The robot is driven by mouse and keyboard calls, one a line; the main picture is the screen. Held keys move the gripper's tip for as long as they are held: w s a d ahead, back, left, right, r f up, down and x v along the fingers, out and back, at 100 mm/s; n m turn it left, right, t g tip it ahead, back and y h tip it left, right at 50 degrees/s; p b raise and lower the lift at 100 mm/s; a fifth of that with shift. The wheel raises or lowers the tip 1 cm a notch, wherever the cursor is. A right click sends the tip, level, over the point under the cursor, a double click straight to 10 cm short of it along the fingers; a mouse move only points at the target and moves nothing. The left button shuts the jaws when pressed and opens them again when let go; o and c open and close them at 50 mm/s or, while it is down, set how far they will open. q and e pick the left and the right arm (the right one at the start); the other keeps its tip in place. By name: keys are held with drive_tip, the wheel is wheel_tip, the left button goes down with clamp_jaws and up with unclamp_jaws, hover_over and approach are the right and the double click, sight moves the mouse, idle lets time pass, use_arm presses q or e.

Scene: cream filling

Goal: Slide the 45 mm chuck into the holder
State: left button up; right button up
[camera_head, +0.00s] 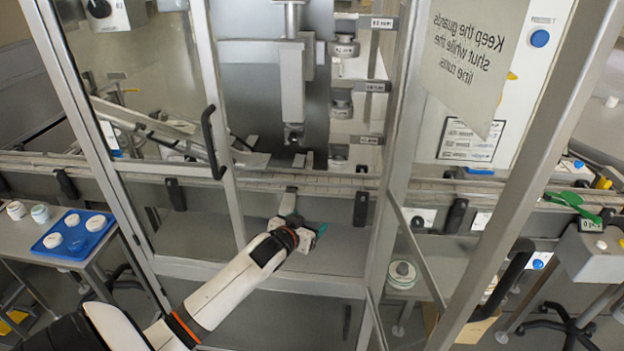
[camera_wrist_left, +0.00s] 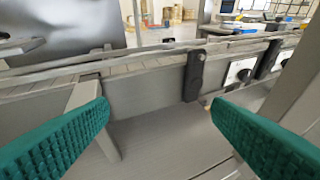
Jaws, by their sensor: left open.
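Several metal chucks hang on a labelled rack inside the guarded cabinet in the head view: an upper one (camera_head: 343,47), a middle one (camera_head: 341,103) and a lower one (camera_head: 338,153). Their labels are too small to read, so I cannot tell which is the 45 mm chuck. A vertical metal spindle (camera_head: 293,90) hangs left of the rack; its lower end (camera_head: 293,135) may be the holder. My left gripper (camera_head: 306,223) is open and empty, below and in front of the conveyor, well below the chucks. Its teal fingers (camera_wrist_left: 160,108) show nothing between them in the left wrist view.
The conveyor rail (camera_head: 270,183) with black clamps crosses behind my gripper. Guard frame posts (camera_head: 221,110) and a door with a black handle (camera_head: 213,143) stand around the opening. A blue tray (camera_head: 62,252) with white jars is at left. A green scoop (camera_head: 572,205) lies at right.

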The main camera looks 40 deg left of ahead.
sight(334, 162)
use_arm(q)
wheel_tip(334, 162, up, 14)
drive_tip(key=w+d+t, duration=0.1)
drive_tip(key=t, duration=0.2)
drive_tip(key=shift+g, duration=0.3)
drive_tip(key=p+x, duration=0.2)
drive_tip(key=x, duration=0.8)
drive_tip(key=shift+d, duration=0.15)
drive_tip(key=shift+x, duration=0.85)
use_arm(e)
drive_tip(key=shift+d+r, duration=0.25)
drive_tip(key=shift+r, duration=0.95)
use_arm(q)
drive_tip(key=c, duration=1.1)
drive_tip(key=o, duration=0.3)
drive_tip(key=shift+c, duration=1.2)
use_arm(e)
drive_tip(key=shift+d+r, duration=0.1)
drive_tip(key=shift+d, duration=0.1)
